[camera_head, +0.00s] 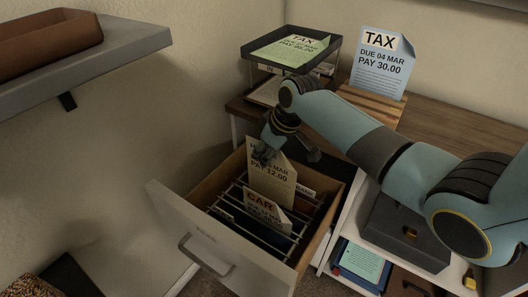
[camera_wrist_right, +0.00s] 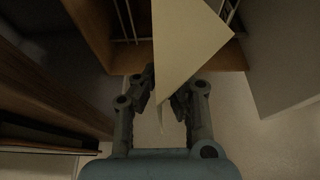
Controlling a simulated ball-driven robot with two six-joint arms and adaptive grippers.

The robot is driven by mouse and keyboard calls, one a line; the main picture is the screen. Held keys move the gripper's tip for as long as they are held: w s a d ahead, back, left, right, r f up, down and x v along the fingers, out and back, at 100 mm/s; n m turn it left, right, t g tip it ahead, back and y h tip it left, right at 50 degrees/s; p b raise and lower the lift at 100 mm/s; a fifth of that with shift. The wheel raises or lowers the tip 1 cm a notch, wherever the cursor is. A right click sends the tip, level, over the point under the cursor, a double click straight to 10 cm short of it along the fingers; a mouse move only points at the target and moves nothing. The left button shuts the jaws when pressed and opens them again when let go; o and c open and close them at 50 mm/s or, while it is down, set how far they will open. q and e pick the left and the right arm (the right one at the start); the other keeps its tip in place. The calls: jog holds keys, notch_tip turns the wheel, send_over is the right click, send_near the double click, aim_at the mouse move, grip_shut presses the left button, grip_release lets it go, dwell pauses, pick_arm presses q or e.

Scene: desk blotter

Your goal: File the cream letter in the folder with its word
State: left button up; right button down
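The cream letter (camera_head: 272,182) stands upright above the folders in the open drawer, with "MAR" and "PAY 12.00" readable; its top line is hidden by my right gripper (camera_head: 266,153). In the right wrist view the letter (camera_wrist_right: 180,45) runs between the close-set fingers of my right gripper (camera_wrist_right: 164,90), which look shut on it. The drawer (camera_head: 172,212) holds hanging folders on wire rails. A paper marked CAR (camera_head: 263,203) stands towards the drawer's front, and a BANK label (camera_head: 305,191) shows at the right. Other folder words are hidden. My left gripper is out of view.
A black letter tray (camera_head: 262,58) holds a green TAX letter (camera_head: 290,50). A grey shelf (camera_head: 135,42) with a brown tray (camera_head: 45,42) juts out at left. A dark box (camera_head: 400,235) sits below the desk.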

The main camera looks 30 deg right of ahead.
aim_at(280, 160)
jog(key=shift+r+p, duration=0.1)
jog(key=shift+p, duration=0.85)
dwell(1.2)
jog(key=shift+f+b, duration=3.45)
jog(key=shift+f, duration=1.8)
jog(key=c, duration=1.4)
grip_release()
jog(key=shift+r, duration=0.1)
jog(key=v, duration=1.1)
jog(key=shift+s+r, duration=0.3)
jog(key=shift+r, duration=0.05)
